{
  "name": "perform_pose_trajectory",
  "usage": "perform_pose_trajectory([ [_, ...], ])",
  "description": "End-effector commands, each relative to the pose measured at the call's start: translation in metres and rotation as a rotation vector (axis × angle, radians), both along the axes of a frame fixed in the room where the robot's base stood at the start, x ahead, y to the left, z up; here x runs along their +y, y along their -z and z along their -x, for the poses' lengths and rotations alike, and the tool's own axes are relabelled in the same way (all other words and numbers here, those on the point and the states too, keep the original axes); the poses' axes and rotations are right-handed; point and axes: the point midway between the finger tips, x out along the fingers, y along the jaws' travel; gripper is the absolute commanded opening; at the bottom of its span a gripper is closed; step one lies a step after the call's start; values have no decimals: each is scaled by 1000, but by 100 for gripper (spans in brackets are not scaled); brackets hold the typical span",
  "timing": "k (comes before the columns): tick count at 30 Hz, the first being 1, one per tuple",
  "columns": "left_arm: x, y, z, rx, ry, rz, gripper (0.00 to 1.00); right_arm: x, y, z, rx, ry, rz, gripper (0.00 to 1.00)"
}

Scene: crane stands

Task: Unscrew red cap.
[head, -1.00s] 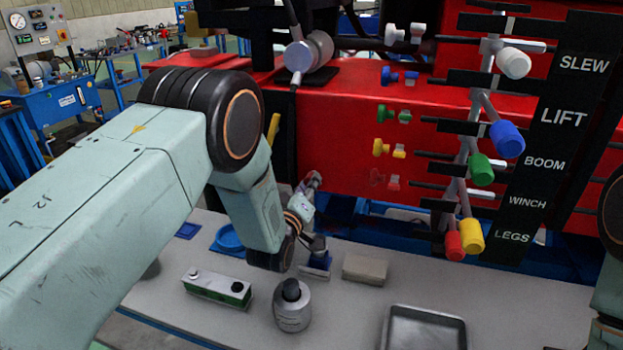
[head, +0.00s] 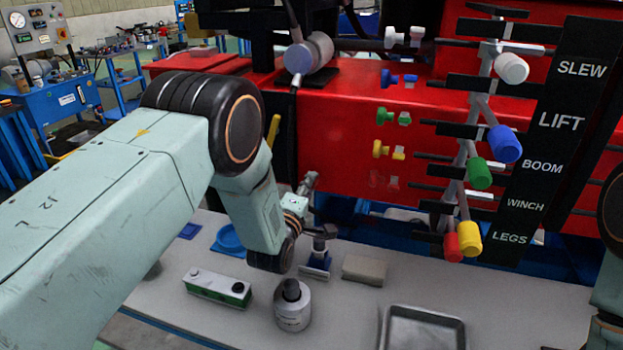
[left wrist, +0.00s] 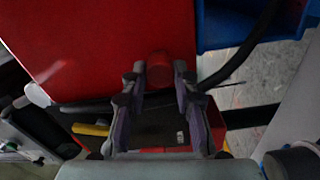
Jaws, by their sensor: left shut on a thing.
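My left gripper (head: 310,183) is in front of the red crane panel (head: 335,140), above the bench. In the left wrist view its two fingers (left wrist: 159,85) are closed in on a round red cap (left wrist: 158,66), with red panel behind it. In the head view the cap in the jaws is too small to make out, and I cannot tell whether it is still on a fitting. A faint red fitting (head: 392,183) shows below the yellow one (head: 388,150) on the panel. My right gripper is not visible.
Colored lever knobs, such as the red (head: 453,246) and blue (head: 505,144) ones, stick out at right. The bench (head: 350,315) holds a green-white box (head: 217,287), a grey jar (head: 292,308), a beige block (head: 365,269) and a metal tray (head: 425,328).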

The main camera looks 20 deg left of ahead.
Motion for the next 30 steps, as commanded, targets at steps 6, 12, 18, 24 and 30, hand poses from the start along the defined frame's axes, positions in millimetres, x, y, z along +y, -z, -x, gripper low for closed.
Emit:
perform_pose_trajectory([
  [6,0,2,2,12,0,160,0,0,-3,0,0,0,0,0],
  [12,0,3,2,13,0,170,0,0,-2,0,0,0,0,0],
  [18,0,3,2,16,0,236,0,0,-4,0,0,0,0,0],
  [24,0,3,2,24,-1,466,0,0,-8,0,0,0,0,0],
  [30,0,3,2,29,-1,610,0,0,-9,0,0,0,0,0],
])
